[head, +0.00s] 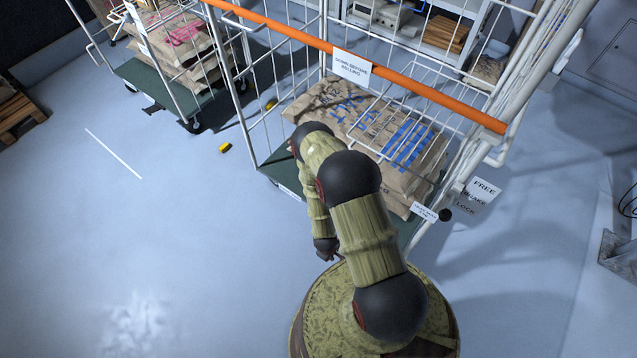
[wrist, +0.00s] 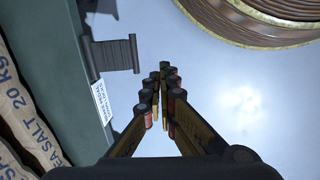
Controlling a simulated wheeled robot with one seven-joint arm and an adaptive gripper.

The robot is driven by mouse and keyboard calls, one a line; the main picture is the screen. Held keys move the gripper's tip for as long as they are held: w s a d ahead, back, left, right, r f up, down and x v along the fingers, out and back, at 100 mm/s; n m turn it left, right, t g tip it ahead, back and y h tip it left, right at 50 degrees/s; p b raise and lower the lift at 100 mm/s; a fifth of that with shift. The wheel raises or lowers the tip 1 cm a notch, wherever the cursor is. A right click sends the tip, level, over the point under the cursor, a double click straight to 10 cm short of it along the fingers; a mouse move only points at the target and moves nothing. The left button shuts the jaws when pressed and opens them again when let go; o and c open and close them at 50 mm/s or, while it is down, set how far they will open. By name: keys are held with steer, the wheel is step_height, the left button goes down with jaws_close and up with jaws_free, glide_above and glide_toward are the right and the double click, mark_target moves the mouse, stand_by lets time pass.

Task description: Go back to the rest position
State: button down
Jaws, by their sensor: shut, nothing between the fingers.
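My gripper (wrist: 165,98) is shut and empty in the wrist view, its finger pads close together over the pale floor. In the head view my arm bends down in front of the cage cart, and its dark end (head: 326,247) is low, beside the cart's front edge and close to my round base; the fingers cannot be made out there. In the wrist view a black ribbed pedal (wrist: 115,56) sticks out from the green deck (wrist: 70,65), just left of the fingertips and apparently apart from them.
The cart has an orange bar (head: 420,92) and carries salt sacks (head: 375,130); a sack (wrist: 30,120) also shows in the wrist view. A brake sign (head: 478,196) stands at its right. Another loaded cart (head: 160,85) is at upper left. Yellow blocks lie nearby.

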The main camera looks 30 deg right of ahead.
steer(key=s+a+r+m+g+y, duration=0.2)
steer(key=s+a+r+m+g, duration=0.3)
steer(key=s, duration=0.5)
steer(key=s+a+r+v, duration=0.1)
steer(key=s+a+v, duration=0.1)
steer(key=v, duration=1.8)
steer(key=s+a+v, duration=0.1)
steer(key=a+v, duration=0.1)
steer(key=v, duration=1.8)
steer(key=s+a+r+t, duration=0.1)
steer(key=r+t, duration=0.2)
steer(key=r, duration=0.9)
steer(key=s+a+r+t, duration=0.1)
steer(key=s+r+t, duration=0.1)
steer(key=r, duration=0.9)
steer(key=s+a+r+n+t, duration=0.1)
steer(key=r+t, duration=0.4)
steer(key=r, duration=0.7)
steer(key=shift+s+a+r, duration=0.3)
steer(key=shift+s, duration=0.35)
